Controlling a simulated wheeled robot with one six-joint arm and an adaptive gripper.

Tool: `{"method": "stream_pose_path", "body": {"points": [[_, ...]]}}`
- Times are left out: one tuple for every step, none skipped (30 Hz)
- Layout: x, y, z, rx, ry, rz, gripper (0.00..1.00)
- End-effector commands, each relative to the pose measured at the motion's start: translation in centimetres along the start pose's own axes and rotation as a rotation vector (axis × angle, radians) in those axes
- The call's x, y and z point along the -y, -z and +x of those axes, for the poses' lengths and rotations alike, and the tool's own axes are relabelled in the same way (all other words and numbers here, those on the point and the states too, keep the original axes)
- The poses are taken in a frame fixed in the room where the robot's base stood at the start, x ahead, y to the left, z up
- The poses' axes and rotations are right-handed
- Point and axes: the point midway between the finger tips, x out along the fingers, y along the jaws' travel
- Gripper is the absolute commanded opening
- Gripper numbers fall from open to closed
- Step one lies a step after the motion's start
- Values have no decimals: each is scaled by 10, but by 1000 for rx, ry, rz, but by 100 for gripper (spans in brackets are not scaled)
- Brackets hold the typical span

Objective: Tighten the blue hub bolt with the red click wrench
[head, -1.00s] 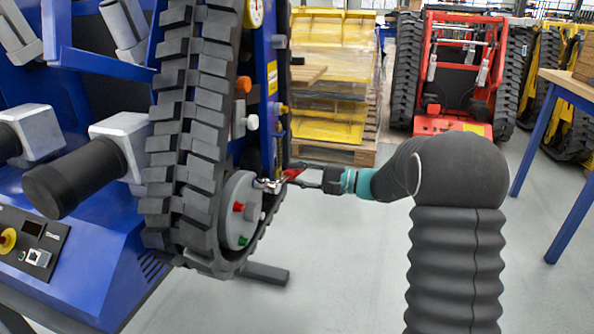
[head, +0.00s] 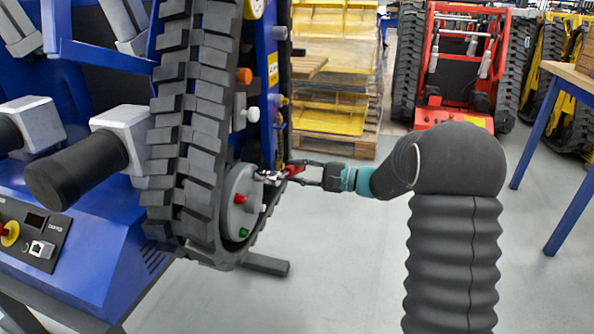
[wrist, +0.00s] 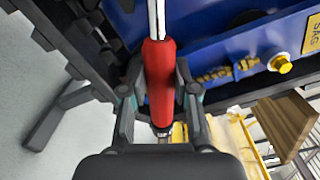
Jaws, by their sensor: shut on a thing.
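The red click wrench has a red handle (wrist: 160,80) and a silver shaft (wrist: 157,18) running up out of the wrist view. My gripper (wrist: 158,95) is shut on the red handle, one finger on each side. In the head view my gripper (head: 310,174) is to the right of the grey hub (head: 230,218). The wrench's silver head (head: 267,176) is at the hub's upper right edge. A red bolt (head: 239,198) and a green bolt (head: 243,232) show on the hub. I cannot make out the blue bolt; whether the wrench is seated on it cannot be told.
The rubber track (head: 190,120) and blue carrier body (head: 100,260) stand left of the wrench. Yellow pallets (head: 335,120) and a red carrier (head: 455,115) are behind. A blue-legged table (head: 560,130) is at the right. The floor between is clear.

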Motion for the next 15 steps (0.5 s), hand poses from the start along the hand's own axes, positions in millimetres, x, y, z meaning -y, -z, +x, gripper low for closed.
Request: {"method": "stream_pose_path", "body": {"points": [[0,0,0,1,1,9,0],[-1,0,0,1,1,16,0],[-2,-1,0,1,1,28,0],[-4,-1,0,1,1,37,0],[-5,-1,0,1,1,47,0],[-7,-1,0,1,1,60,0],[-8,-1,0,1,1,70,0],[-9,-1,0,1,1,79,0],[-10,-1,0,1,1,89,0],[-11,-1,0,1,1,93,0],[-12,-1,0,1,2,95,0],[-12,-1,0,1,2,96,0],[-12,-1,0,1,2,96,0],[-12,-1,0,1,2,96,0],[-12,-1,0,1,2,96,0]]}}
